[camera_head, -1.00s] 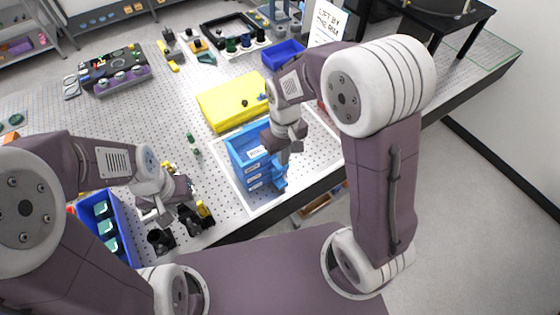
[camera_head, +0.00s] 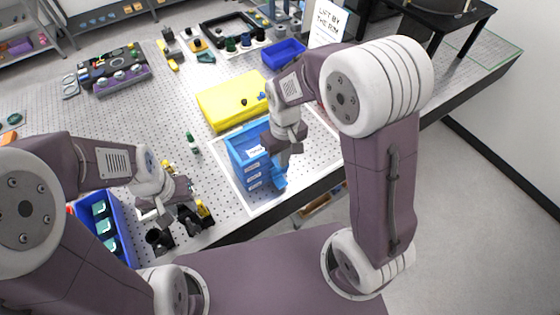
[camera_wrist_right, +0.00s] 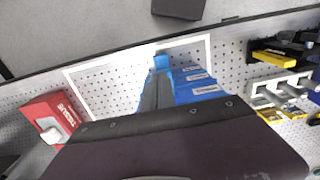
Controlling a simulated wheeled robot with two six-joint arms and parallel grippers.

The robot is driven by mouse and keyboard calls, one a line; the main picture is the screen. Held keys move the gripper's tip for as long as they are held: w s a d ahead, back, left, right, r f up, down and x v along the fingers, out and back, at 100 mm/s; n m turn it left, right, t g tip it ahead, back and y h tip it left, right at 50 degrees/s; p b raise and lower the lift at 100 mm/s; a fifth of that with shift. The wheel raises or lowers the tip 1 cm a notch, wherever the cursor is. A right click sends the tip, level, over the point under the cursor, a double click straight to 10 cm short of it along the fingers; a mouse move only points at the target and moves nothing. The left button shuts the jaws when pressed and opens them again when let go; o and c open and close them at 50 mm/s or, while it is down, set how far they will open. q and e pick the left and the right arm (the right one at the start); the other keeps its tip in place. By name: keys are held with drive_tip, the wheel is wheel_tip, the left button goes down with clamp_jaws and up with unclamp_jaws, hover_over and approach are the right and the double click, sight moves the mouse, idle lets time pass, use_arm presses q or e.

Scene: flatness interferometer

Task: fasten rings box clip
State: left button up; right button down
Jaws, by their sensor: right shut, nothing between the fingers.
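The blue rings box (camera_head: 240,150), with white labels on its front, stands inside a white outlined area near the table's front edge. It also shows in the right wrist view (camera_wrist_right: 197,84). A lighter blue piece, which looks like its clip (camera_head: 279,182), sticks out at the front right; it is also in the right wrist view (camera_wrist_right: 162,62). My right gripper (camera_head: 280,154) is shut and empty, close over the box's front right side. Whether it touches the clip is hidden. My left gripper (camera_head: 178,192) is low over the table left of the box; its fingers are unclear.
A yellow case (camera_head: 232,100) lies behind the rings box. A blue bin (camera_head: 127,232) with teal-topped items and black cups (camera_head: 160,239) are at the front left. A red box (camera_wrist_right: 50,112) lies beside the rings box. Perforated table at left centre is mostly free.

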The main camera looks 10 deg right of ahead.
drive_tip(key=shift+f+b, duration=1.2)
drive_tip(key=shift+f, duration=0.65)
drive_tip(key=shift+r, duration=0.1)
wheel_tip(320, 180, up, 8)
drive_tip(key=p, duration=0.8)
drive_tip(key=shift+r, duration=0.1)
